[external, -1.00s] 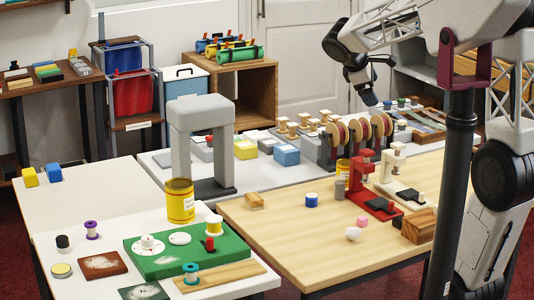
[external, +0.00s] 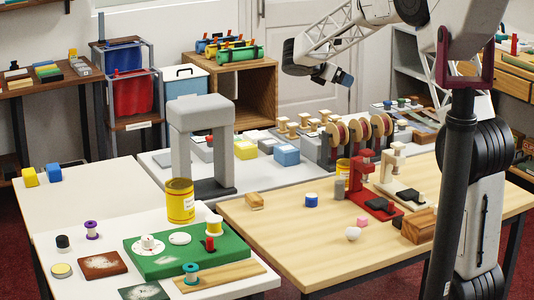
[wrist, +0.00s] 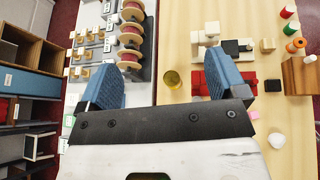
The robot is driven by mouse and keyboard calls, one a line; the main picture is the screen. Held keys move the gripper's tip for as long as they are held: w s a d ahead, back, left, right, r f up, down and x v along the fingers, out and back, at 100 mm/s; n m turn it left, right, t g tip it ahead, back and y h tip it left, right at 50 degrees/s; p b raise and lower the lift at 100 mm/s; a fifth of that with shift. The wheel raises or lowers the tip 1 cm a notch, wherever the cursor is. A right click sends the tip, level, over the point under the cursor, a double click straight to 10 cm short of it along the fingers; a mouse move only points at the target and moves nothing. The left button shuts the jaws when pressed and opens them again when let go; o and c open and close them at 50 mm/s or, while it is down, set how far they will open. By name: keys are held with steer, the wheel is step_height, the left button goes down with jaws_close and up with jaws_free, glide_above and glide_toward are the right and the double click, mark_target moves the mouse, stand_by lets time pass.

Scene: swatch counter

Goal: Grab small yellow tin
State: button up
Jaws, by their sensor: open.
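A yellow tin (external: 343,165) stands on the wooden table, partly hidden behind the grey cylinder and beside the red press. In the wrist view a round yellow tin top (wrist: 172,79) shows between my finger pads in the picture, on the wooden table. A larger-looking yellow tin (external: 180,201) with a label stands on the white table at left. A low round tin with a yellowish lid (external: 61,270) lies at the front left. My gripper (external: 338,76) is high above the tables, open and empty; its blue finger pads (wrist: 168,72) are wide apart.
The red press (external: 367,183) and cream press (external: 392,168) stand close to the partly hidden tin. A row of spools (external: 357,133) stands behind it. A blue-and-white pot (external: 311,200) sits left of it. The wooden table's front left is clear.

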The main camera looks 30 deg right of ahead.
steer(key=w+f+n+h, duration=0.1)
steer(key=w+n, duration=0.1)
steer(key=w, duration=0.2)
glide_toward(343, 163)
steer(key=d, duration=0.1)
steer(key=d+f, duration=0.1)
steer(key=d, duration=0.1)
steer(key=shift+w+d+f+m+t, duration=0.1)
steer(key=shift+w+f+m+t, duration=0.05)
steer(key=shift+w+m+t, duration=0.2)
steer(key=shift+w, duration=0.1)
steer(key=shift+x, duration=1.25)
steer(key=shift+d, duration=0.1)
steer(key=shift+s+x, duration=0.2)
steer(key=shift+x, duration=2.3)
steer(key=shift+f, duration=0.1)
steer(key=shift+c, duration=0.2)
steer(key=c, duration=1.1)
steer(key=shift+c, duration=0.2)
